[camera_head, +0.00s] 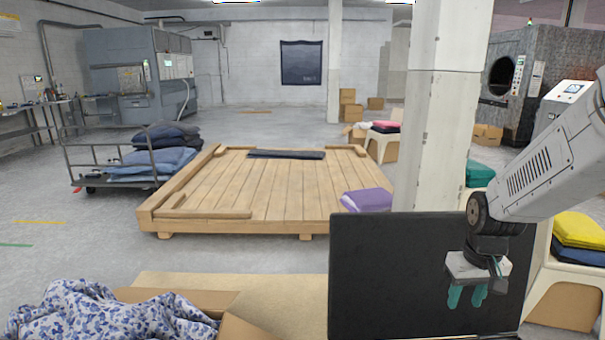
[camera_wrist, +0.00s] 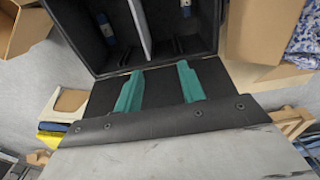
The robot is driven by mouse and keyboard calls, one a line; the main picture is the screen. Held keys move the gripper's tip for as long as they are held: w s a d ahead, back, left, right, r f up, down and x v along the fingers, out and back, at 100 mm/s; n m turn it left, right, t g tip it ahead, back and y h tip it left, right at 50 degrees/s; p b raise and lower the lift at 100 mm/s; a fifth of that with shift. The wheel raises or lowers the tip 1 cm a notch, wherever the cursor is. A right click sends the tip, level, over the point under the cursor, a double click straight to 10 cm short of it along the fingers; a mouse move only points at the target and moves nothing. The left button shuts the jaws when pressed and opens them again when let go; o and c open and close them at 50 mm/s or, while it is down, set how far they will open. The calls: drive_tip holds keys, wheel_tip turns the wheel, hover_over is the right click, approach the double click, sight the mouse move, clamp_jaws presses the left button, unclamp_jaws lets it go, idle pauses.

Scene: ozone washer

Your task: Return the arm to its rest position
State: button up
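My gripper (camera_head: 467,294) hangs at the right of the head view, its teal fingers pointing down in front of a black upright panel (camera_head: 385,270). In the wrist view the two teal fingers of my gripper (camera_wrist: 158,78) stand apart with nothing between them, so it is open and empty. Beyond the fingertips in that view is an open black case (camera_wrist: 75,20) with a pale divider (camera_wrist: 140,25) and small blue-marked items inside. My arm reaches in from the right edge of the head view. Whether the fingers touch the black surface behind them I cannot tell.
A low wooden platform (camera_head: 280,190) stands in mid-floor, with a cart (camera_head: 75,160) of folded clothes to its left. A cardboard box (camera_head: 245,330) with floral cloth (camera_head: 95,312) is at the front left. A white pillar (camera_head: 440,130) rises behind the panel. Grey floor at left is clear.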

drive_tip(key=s+a+r, duration=0.4)
drive_tip(key=s+r, duration=0.3)
drive_tip(key=s, duration=0.4)
drive_tip(key=s+a+r, duration=0.3)
drive_tip(key=s+r, duration=0.4)
drive_tip(key=s, duration=0.4)
drive_tip(key=shift+s+a+r, duration=0.2)
drive_tip(key=shift+s+a, duration=0.15)
drive_tip(key=shift+a, duration=0.05)
drive_tip(key=shift+t, duration=0.3)
idle(0.4)
